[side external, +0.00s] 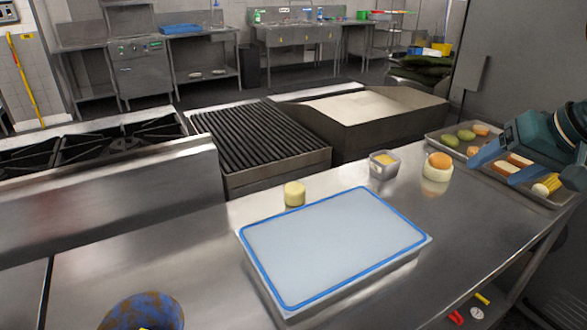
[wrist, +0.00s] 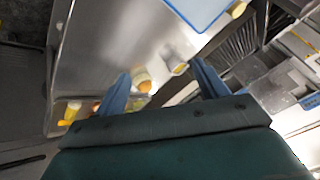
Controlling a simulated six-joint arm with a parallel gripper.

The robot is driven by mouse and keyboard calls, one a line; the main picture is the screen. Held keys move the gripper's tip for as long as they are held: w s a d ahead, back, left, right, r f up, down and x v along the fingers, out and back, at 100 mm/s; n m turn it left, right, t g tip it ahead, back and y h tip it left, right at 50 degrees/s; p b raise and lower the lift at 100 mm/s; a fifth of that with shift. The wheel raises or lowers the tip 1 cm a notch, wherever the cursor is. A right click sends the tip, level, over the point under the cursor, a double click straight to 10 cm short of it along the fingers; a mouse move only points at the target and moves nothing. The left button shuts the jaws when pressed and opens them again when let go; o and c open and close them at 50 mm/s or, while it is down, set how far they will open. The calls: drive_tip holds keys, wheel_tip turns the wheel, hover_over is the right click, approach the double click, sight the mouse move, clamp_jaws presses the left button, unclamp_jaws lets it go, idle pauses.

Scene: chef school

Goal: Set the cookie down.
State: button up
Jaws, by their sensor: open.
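No item is plainly recognisable as a cookie. The likeliest is a round orange-brown piece (side external: 439,160) resting on a pale round block (side external: 436,174) on the steel counter. In the wrist view, an orange piece (wrist: 145,87) shows against a pale round one (wrist: 139,74), between the finger lines. My gripper (side external: 508,163) is at the right, in front of or above the food tray in the side view. Its blue fingers are spread wide in the wrist view (wrist: 162,86), and nothing is seen held between them.
A blue-edged board (side external: 335,245) lies mid-counter, with a pale yellow cylinder (side external: 294,194) behind it. A small metal container (side external: 384,165) stands left of the pale block. A metal tray (side external: 431,138) holds several foods. A blue-brown bowl (side external: 150,305) is front left.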

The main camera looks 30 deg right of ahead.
drive_tip(key=s+a+n+g, duration=0.1)
drive_tip(key=s+a+n, duration=0.2)
drive_tip(key=s+n, duration=0.4)
drive_tip(key=shift+s+f+n, duration=0.3)
drive_tip(key=shift+s, duration=0.9)
